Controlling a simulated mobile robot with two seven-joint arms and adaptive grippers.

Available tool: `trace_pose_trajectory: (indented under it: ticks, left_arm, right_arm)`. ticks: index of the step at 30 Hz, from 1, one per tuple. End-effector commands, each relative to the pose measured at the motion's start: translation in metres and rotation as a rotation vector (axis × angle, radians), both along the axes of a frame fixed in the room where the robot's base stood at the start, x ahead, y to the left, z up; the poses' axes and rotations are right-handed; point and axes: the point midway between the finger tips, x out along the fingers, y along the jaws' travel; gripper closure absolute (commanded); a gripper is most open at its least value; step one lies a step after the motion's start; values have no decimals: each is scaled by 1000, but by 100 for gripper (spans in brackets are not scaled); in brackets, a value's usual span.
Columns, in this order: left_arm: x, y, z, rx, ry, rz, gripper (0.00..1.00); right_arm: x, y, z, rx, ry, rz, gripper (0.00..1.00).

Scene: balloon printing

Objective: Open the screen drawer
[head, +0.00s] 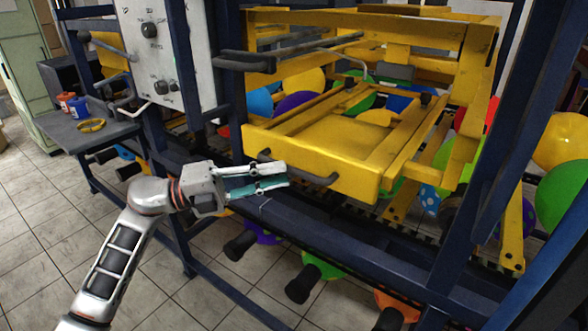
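The yellow screen drawer (345,140) is in the middle of the head view, low in the yellow frame. Its front juts out over the dark blue rail, and its inner slats show from above. A dark bar handle (318,180) runs across its front. My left gripper (287,175) is at the left part of this handle, with its two teal-padded fingers apart. The fingers hide part of the handle. I cannot tell whether they touch it. My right gripper is not in view.
An upper yellow frame with a dark bar (245,62) stands above the drawer. A white control panel (158,50) is at the left. Balloons (565,140) sit behind and below. A dark side table (80,133) holds small cups. Tiled floor is free at front left.

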Motion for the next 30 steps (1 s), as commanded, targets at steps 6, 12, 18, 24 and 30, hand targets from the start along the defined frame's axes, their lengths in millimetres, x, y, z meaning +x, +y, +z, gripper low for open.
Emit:
trace_pose_trajectory:
  ticks: [6, 12, 18, 24, 30]
  left_arm:
    - [4, -31, 6, -3, 0, -1, 82]
    - [7, -42, 6, -1, 1, 2, 82]
    - [7, -43, 6, -1, 2, 2, 82]
    - [7, -42, 6, -1, 2, 2, 100]
    - [6, -41, 5, -1, 2, 2, 100]
  right_arm:
    - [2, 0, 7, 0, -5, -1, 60]
    - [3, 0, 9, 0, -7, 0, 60]
    - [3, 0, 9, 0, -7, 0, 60]
    - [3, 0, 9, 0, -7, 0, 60]
    - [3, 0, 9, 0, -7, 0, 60]
